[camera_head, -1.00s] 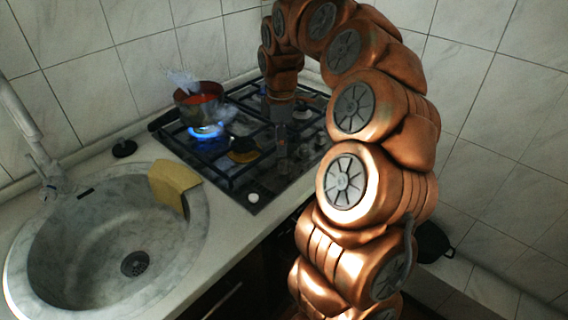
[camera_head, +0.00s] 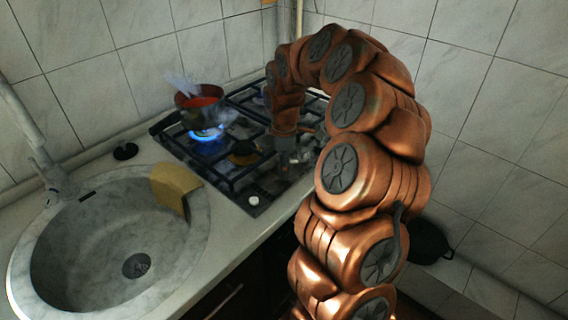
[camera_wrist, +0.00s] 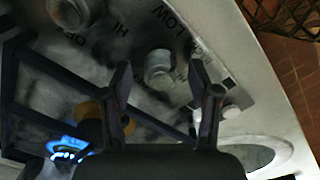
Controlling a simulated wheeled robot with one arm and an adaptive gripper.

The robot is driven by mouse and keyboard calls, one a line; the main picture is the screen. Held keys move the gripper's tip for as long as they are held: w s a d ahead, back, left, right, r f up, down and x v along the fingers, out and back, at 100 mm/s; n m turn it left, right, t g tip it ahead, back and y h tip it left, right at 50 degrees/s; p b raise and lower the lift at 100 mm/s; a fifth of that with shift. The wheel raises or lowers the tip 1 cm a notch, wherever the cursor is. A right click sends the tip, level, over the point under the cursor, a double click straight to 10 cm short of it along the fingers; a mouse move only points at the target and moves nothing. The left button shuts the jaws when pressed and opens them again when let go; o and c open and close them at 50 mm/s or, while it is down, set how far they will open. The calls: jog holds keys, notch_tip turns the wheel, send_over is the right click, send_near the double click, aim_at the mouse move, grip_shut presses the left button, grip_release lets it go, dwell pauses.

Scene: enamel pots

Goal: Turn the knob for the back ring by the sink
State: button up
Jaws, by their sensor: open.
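The stove (camera_head: 222,185) stands to the right of the sink, its back ring by the sink lit with a blue flame (camera_head: 206,133) under a red-orange pot (camera_head: 186,101). In the wrist view, a grey knob (camera_wrist: 160,68) shows between the open fingers of my gripper (camera_wrist: 161,76), with printed marks beside it. Another knob (camera_wrist: 75,10) is at the upper left, and a small pale knob or button (camera_wrist: 231,111) is to the right. My gripper (camera_head: 286,160) hangs over the stove's front side, empty. Whether it touches the knob cannot be told.
The sink (camera_head: 75,270) is at the left, with a yellow sponge-like piece (camera_head: 172,186) on its rim and a black plug (camera_head: 125,151) behind. Dark grates (camera_head: 222,165) cover the stove. A dark pan (camera_head: 430,242) lies low at the right.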

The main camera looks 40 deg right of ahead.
jog(key=c, duration=1.2)
jog(key=shift+o, duration=0.2)
jog(key=shift+m+b, duration=0.3)
jog(key=shift+b, duration=0.05)
jog(key=m+b, duration=0.2)
jog(key=shift+f+m, duration=0.2)
jog(key=shift+m, duration=0.1)
jog(key=m+b, duration=0.4)
jog(key=m, duration=0.1)
jog(key=shift+m, duration=0.3)
jog(key=m+b, duration=0.2)
jog(key=m, duration=0.2)
jog(key=shift+r+m+b, duration=0.1)
jog(key=shift+m+b, duration=0.2)
jog(key=shift+b, duration=0.05)
jog(key=m+b, duration=0.1)
jog(key=m, duration=0.3)
jog(key=shift+r, duration=0.15)
jog(key=shift+m, duration=0.3)
